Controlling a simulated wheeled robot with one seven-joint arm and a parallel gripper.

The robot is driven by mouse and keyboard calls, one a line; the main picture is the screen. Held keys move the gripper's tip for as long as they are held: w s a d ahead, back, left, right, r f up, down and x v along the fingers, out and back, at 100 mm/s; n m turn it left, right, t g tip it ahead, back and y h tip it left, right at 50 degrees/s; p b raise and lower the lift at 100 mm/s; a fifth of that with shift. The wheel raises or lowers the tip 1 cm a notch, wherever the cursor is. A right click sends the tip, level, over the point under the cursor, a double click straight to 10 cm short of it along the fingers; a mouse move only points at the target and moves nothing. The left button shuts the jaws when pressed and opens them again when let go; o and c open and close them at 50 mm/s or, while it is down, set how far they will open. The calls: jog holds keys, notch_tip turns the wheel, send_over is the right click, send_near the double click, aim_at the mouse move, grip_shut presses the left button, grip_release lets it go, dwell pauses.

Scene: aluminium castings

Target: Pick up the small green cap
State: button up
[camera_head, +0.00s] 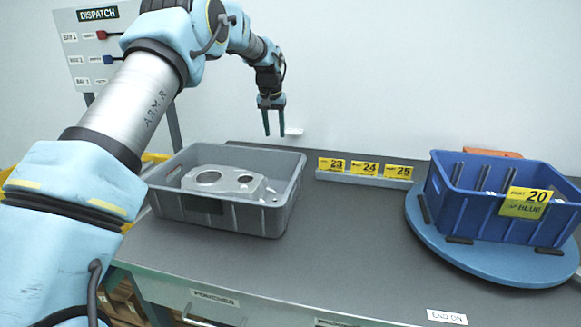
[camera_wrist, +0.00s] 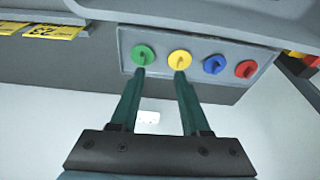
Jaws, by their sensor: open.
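The small green cap (camera_wrist: 140,52) is round with a raised grip and sits leftmost in a row on a shallow grey tray (camera_wrist: 128,68) in the wrist view. A yellow cap (camera_wrist: 180,58), a blue cap (camera_wrist: 214,65) and a red cap (camera_wrist: 246,69) follow to its right. My gripper (camera_wrist: 159,73) is open and empty. Its left fingertip overlaps the picture just below the green cap, its right one just below the yellow cap; the gap in depth is unclear. In the head view my gripper (camera_head: 274,134) hangs above the bench's back edge, behind the grey crate. No caps show there.
The grey crate (camera_head: 235,222) holds an aluminium casting (camera_head: 222,183). A blue crate (camera_head: 470,217) stands on a blue turntable (camera_head: 500,268) at right. A strip of yellow number labels (camera_head: 365,168) lies along the back. The bench (camera_head: 330,245) is clear in the middle.

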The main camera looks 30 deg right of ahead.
jog(key=d+f, duration=0.1)
jog(key=f, duration=0.1)
jog(key=d+f+p, duration=0.1)
jog(key=d+f, duration=0.3)
jog(key=shift+w+p, duration=0.25)
jog(key=shift+p, duration=0.1)
jog(key=shift+d+p+x, duration=0.1)
jog(key=shift+p+x, duration=0.7)
jog(key=shift+x, duration=0.55)
jog(key=shift+d+p+x, duration=0.15)
jog(key=shift+p+x, duration=0.65)
jog(key=shift+x, duration=0.55)
jog(key=shift+w+r, duration=0.1)
jog(key=shift+w, duration=0.05)
jog(key=shift+c, duration=0.2)
grip_shut()
